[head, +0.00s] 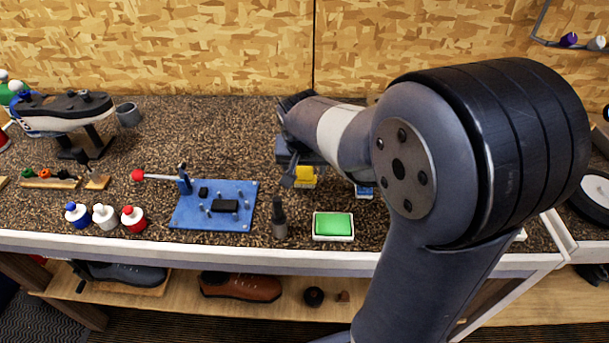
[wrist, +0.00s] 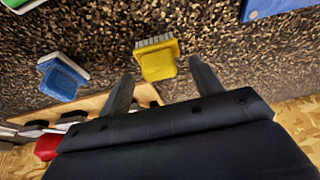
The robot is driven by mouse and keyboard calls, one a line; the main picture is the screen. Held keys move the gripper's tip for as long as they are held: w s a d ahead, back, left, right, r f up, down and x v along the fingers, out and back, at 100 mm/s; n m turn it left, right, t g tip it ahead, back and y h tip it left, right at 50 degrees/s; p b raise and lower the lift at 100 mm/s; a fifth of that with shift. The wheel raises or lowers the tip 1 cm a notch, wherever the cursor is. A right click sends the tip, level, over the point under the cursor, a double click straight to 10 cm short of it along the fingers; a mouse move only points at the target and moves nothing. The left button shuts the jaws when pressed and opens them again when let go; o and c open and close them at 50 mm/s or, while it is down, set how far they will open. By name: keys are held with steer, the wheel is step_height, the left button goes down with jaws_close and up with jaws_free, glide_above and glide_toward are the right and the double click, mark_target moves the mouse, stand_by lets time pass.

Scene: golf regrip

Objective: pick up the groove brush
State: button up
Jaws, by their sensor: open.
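The groove brush appears to be the yellow block with grey bristles (wrist: 157,60) on the speckled bench top in the wrist view. Its yellow body also shows in the head view (head: 305,176), partly hidden by my gripper. My gripper (wrist: 160,68) is open and empty. In the wrist view its two fingers point toward the brush, one to each side, with visible gaps to the yellow body. Whether the fingertips are down at its height is hard to tell.
A blue item (wrist: 62,79) lies left of the brush in the wrist view. In the head view, a green pad (head: 333,226), a dark bottle (head: 279,218) and a blue mat (head: 238,212) with small parts stand nearby. My arm hides much of the right side.

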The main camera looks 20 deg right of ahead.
mark_target(305, 168)
steer(key=shift+x, duration=0.95)
steer(key=c, duration=0.7)
steer(key=shift+r, duration=0.1)
steer(key=shift+c, duration=0.2)
steer(key=shift+r, duration=0.1)
step_height(305, 168, up, 10)
steer(key=shift+f, duration=0.1)
